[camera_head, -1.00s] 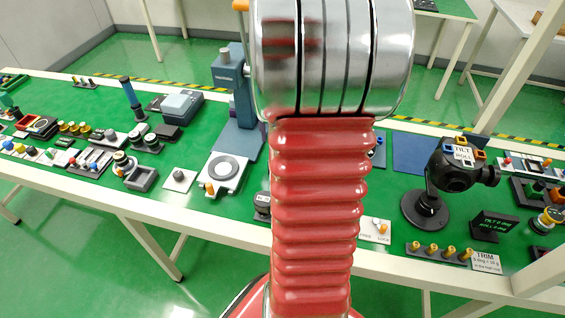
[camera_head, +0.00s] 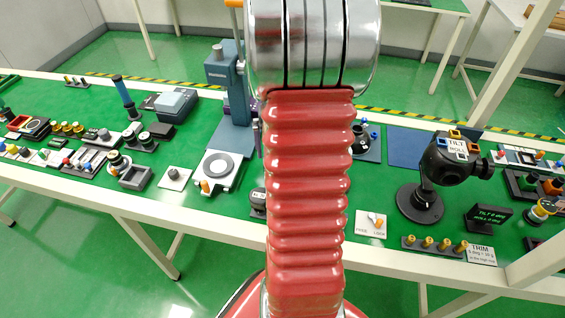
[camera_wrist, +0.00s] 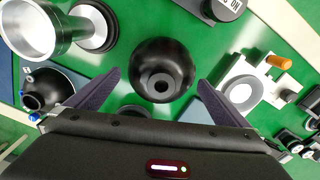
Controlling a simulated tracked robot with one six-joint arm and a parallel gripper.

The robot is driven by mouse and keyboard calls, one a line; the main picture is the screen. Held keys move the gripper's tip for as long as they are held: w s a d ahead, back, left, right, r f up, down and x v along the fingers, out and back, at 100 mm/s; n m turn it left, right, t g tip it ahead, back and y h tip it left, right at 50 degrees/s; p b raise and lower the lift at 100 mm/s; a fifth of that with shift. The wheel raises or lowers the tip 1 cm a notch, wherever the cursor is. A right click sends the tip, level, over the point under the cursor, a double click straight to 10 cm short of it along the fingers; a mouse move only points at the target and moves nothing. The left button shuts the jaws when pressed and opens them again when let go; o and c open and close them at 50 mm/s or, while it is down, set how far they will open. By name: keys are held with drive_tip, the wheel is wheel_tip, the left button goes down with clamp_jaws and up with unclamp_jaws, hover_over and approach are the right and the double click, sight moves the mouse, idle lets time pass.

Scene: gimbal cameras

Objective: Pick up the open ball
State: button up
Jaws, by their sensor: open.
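A black ball (camera_wrist: 162,70) with a round opening facing the camera is in the middle of the wrist view. My gripper (camera_wrist: 160,82) is open, with one dark finger to the left of the ball and one to the right. Green shows between the ball and both fingers, and nothing is held. In the head view my red arm covers the gripper, and I cannot make out this ball there.
A dark round device with blue knobs (camera_wrist: 45,92) and a silver cup-shaped part (camera_wrist: 35,35) are left of the fingers. A white plate with a grey ring (camera_wrist: 242,92) is at right. The gimbal (camera_head: 450,160) stands right of my arm on the green bench.

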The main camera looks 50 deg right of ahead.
drive_tip(key=shift+f, duration=0.1)
drive_tip(key=shift+f, duration=2.7)
drive_tip(key=c, duration=1)
